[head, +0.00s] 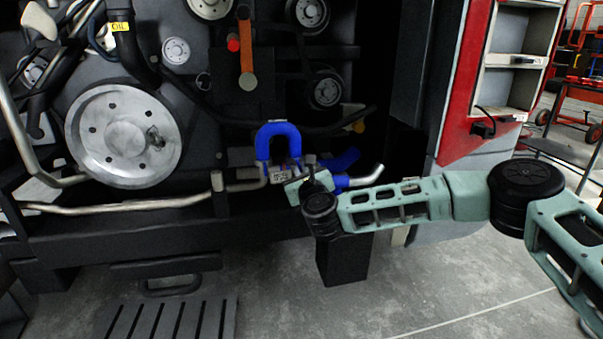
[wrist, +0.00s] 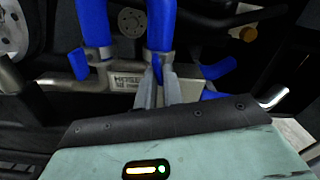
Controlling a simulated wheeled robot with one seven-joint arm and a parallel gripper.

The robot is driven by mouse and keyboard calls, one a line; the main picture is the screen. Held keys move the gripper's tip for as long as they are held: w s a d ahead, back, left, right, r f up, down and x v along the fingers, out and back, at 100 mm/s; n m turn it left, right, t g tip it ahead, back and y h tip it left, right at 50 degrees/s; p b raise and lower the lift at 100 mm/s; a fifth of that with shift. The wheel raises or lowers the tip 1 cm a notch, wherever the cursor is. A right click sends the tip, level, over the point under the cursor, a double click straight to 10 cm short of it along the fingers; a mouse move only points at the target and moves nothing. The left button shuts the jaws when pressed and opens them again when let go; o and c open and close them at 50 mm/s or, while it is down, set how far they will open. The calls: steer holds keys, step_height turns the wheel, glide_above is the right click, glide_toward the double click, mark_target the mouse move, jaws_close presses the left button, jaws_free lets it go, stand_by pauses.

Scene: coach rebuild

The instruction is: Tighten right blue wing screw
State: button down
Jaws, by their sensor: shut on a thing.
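The right blue wing screw (wrist: 157,68) shows as a small strip of blue between my fingers, just below the clamp on the right leg of the blue hose (wrist: 161,25). My gripper (wrist: 158,88) is shut on it, and the fingers hide most of it. A second small blue piece (wrist: 78,64), likely the left wing screw, sits beside the left hose clamp, clear of my fingers. In the head view my gripper (head: 304,176) is at the metal fitting below the blue U-shaped hose (head: 277,131); the screw cannot be made out there.
A metal block with raised lettering (wrist: 125,81) lies just left of my fingers. A blue pipe (wrist: 220,68) and a bent metal pipe end (wrist: 273,98) are close on the right. A large round metal disc (head: 122,136) is at the left. The floor (head: 440,290) in front is clear.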

steer(key=shift+d, duration=0.1)
steer(key=c, duration=1.6)
jaws_free()
steer(key=shift+w, duration=0.1)
steer(key=shift+o, duration=0.2)
steer(key=p+v, duration=0.3)
steer(key=v, duration=1.4)
steer(key=shift+s, duration=0.3)
